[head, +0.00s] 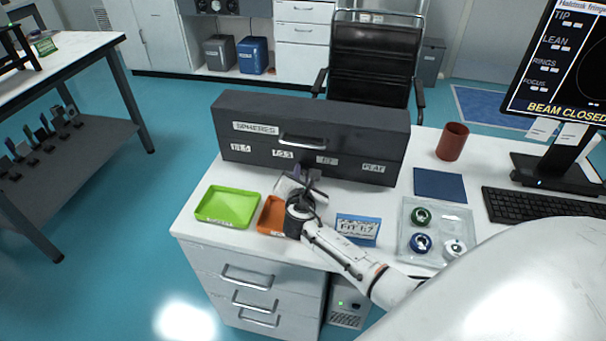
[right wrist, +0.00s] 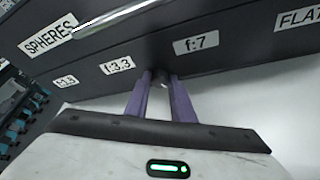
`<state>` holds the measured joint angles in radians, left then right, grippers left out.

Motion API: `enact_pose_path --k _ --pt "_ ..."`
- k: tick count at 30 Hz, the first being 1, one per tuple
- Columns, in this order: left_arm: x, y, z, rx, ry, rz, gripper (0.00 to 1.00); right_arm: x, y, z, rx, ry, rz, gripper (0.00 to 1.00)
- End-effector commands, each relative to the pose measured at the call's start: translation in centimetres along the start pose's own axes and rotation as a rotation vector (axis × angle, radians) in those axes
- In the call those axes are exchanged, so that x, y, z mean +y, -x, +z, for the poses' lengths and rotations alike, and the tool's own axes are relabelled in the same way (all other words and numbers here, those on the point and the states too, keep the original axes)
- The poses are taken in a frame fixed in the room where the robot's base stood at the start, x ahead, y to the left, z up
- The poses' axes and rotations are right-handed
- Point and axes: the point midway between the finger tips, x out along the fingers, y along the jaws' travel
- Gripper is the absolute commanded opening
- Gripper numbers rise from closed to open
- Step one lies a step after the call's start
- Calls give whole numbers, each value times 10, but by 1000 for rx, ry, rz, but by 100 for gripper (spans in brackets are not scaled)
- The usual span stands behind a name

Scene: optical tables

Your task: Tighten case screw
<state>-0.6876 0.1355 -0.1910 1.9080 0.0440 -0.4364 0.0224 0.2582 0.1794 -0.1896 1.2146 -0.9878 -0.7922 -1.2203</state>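The dark grey case (head: 240,108) stands at the back of the white desk, with a long handle on its front and labels such as SPHERES, f:3.3 and f:7. It fills the top of the right wrist view (right wrist: 230,22). My right gripper (head: 311,176) is at the case's lower front. In the right wrist view its two purple fingers (right wrist: 161,78) point at the case front between the f:3.3 and f:7 labels, with a narrow gap between them. A small dark and pale spot shows between the tips; I cannot tell whether it is the screw or whether it is gripped. My left gripper is out of view.
A green tray (head: 228,205) and an orange tray (head: 270,217), partly hidden by my arm, lie before the case. A blue labelled box (head: 358,228), a clear tray (head: 437,208) with round parts, a brown cup (head: 452,142), a keyboard (head: 535,206) and a monitor are right.

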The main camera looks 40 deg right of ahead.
Motion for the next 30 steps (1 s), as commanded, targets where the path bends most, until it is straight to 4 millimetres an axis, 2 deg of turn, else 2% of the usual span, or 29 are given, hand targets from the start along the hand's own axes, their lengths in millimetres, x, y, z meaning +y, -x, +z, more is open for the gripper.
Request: enact_pose_path --k 11,30 --pt "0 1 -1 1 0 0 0 1 0 0 0 45 -17 0" --pt "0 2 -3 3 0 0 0 5 0 -1 -1 443 -184 0"
